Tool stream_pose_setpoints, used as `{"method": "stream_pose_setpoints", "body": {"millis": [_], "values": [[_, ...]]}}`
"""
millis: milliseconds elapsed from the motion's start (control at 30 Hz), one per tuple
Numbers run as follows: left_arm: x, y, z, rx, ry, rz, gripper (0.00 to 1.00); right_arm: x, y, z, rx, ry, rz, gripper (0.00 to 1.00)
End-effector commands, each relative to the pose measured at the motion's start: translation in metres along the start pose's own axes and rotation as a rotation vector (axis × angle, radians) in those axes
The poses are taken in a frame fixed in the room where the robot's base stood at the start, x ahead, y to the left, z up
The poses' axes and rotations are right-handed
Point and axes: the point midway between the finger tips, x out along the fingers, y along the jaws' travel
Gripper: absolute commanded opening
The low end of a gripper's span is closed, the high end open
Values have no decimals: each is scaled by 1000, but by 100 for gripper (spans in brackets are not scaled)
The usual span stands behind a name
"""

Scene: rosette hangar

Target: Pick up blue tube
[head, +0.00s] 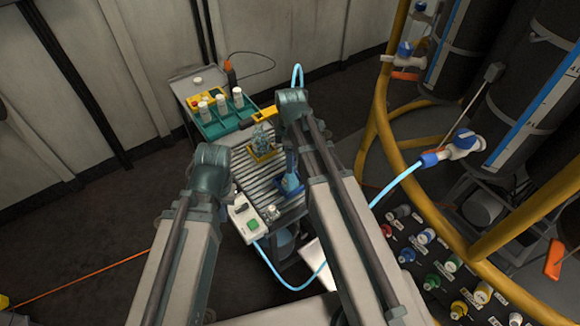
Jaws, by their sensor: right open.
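A light blue tube (396,186) runs from a white and blue valve (452,149) at the right, down behind my right arm. A light blue length curves below the bench (290,288) and rises to the control box, and another blue loop (298,71) stands up behind my right arm's elbow. My right gripper (290,175) points down over the bench by a small blue piece (291,186), partly hidden by my arm. It is open; whether it touches that piece is unclear. My left gripper is hidden behind its own arm.
Yellow pipes (377,115) and dark cylinders stand at the right, above a panel of coloured connectors.

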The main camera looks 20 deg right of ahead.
Motion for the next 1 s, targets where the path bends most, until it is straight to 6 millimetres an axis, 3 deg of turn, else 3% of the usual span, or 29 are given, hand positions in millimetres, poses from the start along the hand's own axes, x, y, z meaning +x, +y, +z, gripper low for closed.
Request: {"method": "stream_pose_setpoints", "body": {"millis": [67, 433, 1000], "values": [[-1, 0, 0, 0, 0, 0, 0, -1, 0, 0, 0, 0, 0, 68], [-1, 0, 0, 0, 0, 0, 0, -1, 0, 0, 0, 0, 0, 2], [-7, -1, 0, 0, 0, 0, 0, -7, 0, 0, 0, 0, 0, 0]]}}
